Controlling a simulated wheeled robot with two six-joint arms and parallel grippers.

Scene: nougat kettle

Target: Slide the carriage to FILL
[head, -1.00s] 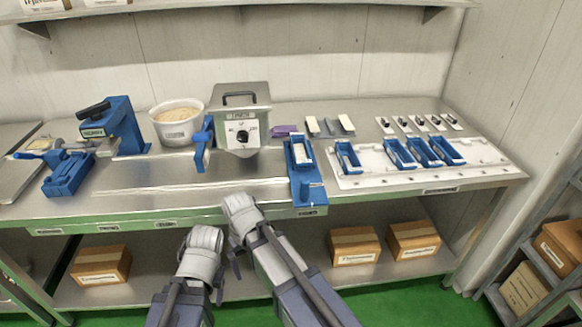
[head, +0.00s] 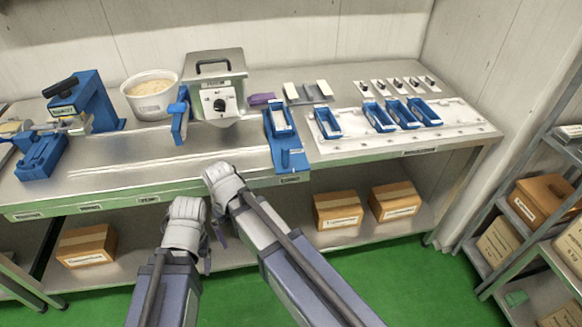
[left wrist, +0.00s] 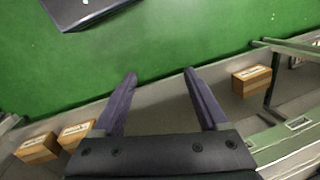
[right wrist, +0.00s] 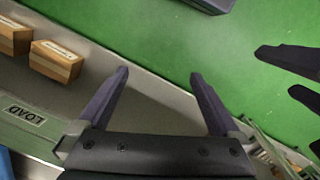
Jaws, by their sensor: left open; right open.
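The carriage appears to be the blue piece (head: 290,160) at the right end of the slide track (head: 150,160), with a pale-lined blue tray on it. It is above a front-edge label that reads LOAD in the right wrist view (right wrist: 25,113). Other labels sit further left along the edge; I cannot read which is FILL. My right gripper (head: 218,228) is in front of the bench edge, left of the carriage and apart from it. My left gripper (head: 205,250) is further left and lower. Both are open and empty, also in the left wrist view (left wrist: 160,72) and right wrist view (right wrist: 158,72).
A steel kettle (head: 232,75) with a dial stands behind the track, beside a tub (head: 150,107). A blue press (head: 85,110) is at the left. Several blue trays (head: 378,116) are on a white board (head: 455,125) at right. Boxes (head: 338,210) sit on the lower shelf.

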